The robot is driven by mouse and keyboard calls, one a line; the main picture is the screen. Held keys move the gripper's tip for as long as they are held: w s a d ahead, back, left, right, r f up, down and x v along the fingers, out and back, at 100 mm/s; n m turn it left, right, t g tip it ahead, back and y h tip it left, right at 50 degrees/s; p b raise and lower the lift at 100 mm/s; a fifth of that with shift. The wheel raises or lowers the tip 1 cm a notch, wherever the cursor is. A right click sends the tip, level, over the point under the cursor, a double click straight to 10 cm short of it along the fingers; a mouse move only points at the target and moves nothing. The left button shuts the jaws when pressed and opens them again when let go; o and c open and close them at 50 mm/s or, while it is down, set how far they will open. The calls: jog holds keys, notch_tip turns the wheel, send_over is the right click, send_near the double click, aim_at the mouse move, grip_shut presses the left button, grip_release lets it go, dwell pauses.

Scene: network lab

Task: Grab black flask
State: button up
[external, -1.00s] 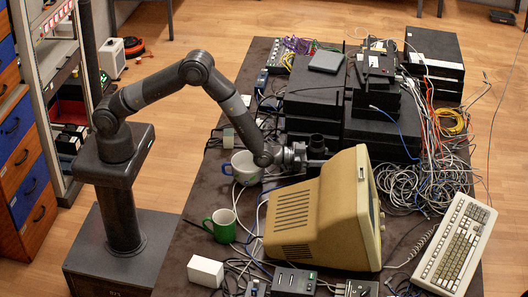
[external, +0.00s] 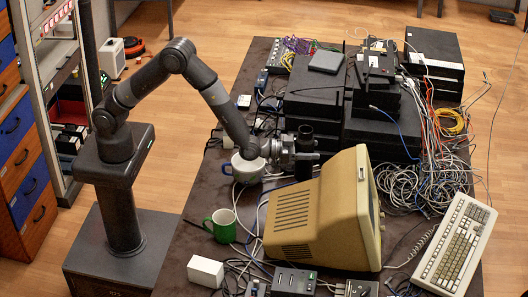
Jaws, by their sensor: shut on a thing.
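The black flask (external: 304,160) is an upright dark cylinder, seen in the external view behind the beige monitor and in front of the black boxes. My gripper (external: 303,157) reaches it from the left and is shut on it. The flask's lower end is partly hidden by the monitor. I cannot tell exactly how far its base is above the table.
A beige CRT monitor (external: 318,212) stands close in front of the flask. A white mug (external: 245,168) is just left of my gripper, and a green mug (external: 221,226) is nearer. Black boxes (external: 313,93) are stacked behind. Cables and a keyboard (external: 455,245) lie to the right.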

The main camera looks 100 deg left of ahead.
aim_at(303, 149)
jog(key=shift+s+d+r, duration=0.35)
jog(key=shift+d+r, duration=0.1)
jog(key=shift+d, duration=0.2)
jog(key=shift+s+d+r, duration=0.3)
jog(key=shift+d+r, duration=0.2)
jog(key=shift+d, duration=0.1)
jog(key=shift+s+d+r, duration=0.35)
jog(key=shift+d+r, duration=0.1)
jog(key=shift+d, duration=0.2)
jog(key=shift+r, duration=0.1)
dwell(1.0)
